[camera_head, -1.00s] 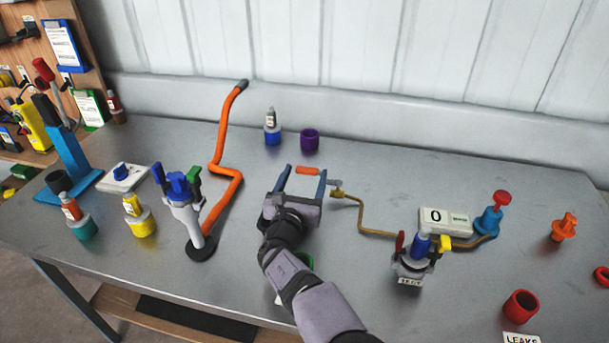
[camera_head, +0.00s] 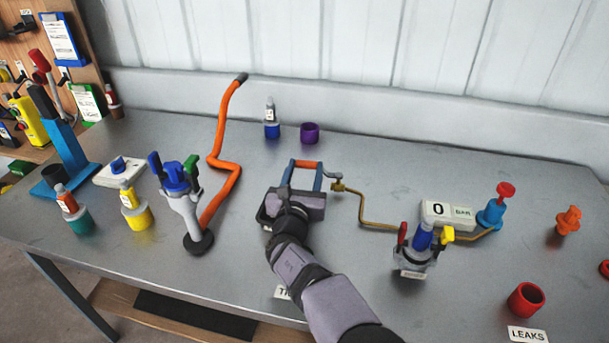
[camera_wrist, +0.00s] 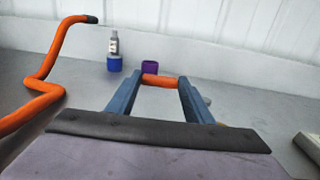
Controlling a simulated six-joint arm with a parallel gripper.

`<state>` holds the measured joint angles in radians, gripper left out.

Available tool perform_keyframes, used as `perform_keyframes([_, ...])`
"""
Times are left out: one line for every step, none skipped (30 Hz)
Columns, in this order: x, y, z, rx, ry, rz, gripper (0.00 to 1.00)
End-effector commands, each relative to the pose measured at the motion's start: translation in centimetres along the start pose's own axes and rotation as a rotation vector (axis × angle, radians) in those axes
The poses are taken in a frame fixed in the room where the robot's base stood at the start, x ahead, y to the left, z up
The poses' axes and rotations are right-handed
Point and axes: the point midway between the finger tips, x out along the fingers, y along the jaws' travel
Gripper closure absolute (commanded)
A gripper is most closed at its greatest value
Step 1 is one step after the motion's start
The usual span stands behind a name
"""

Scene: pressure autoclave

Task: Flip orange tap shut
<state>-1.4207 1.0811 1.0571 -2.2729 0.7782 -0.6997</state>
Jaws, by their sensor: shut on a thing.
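The orange tap handle (camera_head: 306,164) is a short orange bar at the left end of the brass pipe (camera_head: 362,205). My gripper (camera_head: 305,166) is shut on the bar, with one blue finger at each end. In the wrist view the orange bar (camera_wrist: 158,81) spans between the two blue fingertips (camera_wrist: 161,82). The tap's body is mostly hidden behind my right finger, with only a brass fitting (camera_head: 338,187) showing beside it.
The valve assembly (camera_head: 416,250) and the gauge (camera_head: 447,214) stand to the right. The bent orange hose (camera_head: 221,160) and grey stand (camera_head: 186,208) are to the left. A blue-based bottle (camera_head: 271,128) and a purple cup (camera_head: 310,133) stand behind. A second orange piece (camera_head: 567,221) is far right.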

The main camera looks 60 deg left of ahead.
Motion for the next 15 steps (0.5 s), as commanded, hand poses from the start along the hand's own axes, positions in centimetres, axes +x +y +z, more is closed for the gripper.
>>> perform_keyframes([-0.1, -0.1, 0.0, 0.002, -0.012, 0.020, 0.94])
perform_keyframes([-0.2, -0.1, 0.0, 0.002, -0.012, 0.031, 0.94])
perform_keyframes([-0.3, -0.2, 0.0, 0.004, -0.012, 0.046, 0.94])
perform_keyframes([-0.4, -0.2, 0.0, 0.003, -0.013, 0.057, 0.94])
perform_keyframes([-0.5, -0.2, 0.1, 0.005, -0.013, 0.066, 0.94])
perform_keyframes([-0.6, -0.2, 0.1, 0.005, -0.013, 0.080, 0.94])
perform_keyframes([-0.6, -0.2, 0.1, 0.007, -0.013, 0.088, 0.94])
perform_keyframes([-0.7, -0.2, 0.1, 0.007, -0.014, 0.097, 0.94])
perform_keyframes([-0.8, -0.3, 0.1, 0.008, -0.013, 0.108, 0.94])
perform_keyframes([-0.8, -0.3, 0.1, 0.008, -0.014, 0.116, 0.93])
perform_keyframes([-0.9, -0.3, 0.2, 0.010, -0.015, 0.124, 0.93])
perform_keyframes([-1.0, -0.3, 0.2, 0.009, -0.014, 0.135, 0.93])
perform_keyframes([-1.1, -0.3, 0.2, 0.009, -0.015, 0.143, 0.93])
perform_keyframes([-1.1, -0.3, 0.3, 0.010, -0.016, 0.150, 0.93])
perform_keyframes([-1.2, -0.3, 0.3, 0.011, -0.016, 0.161, 0.93])
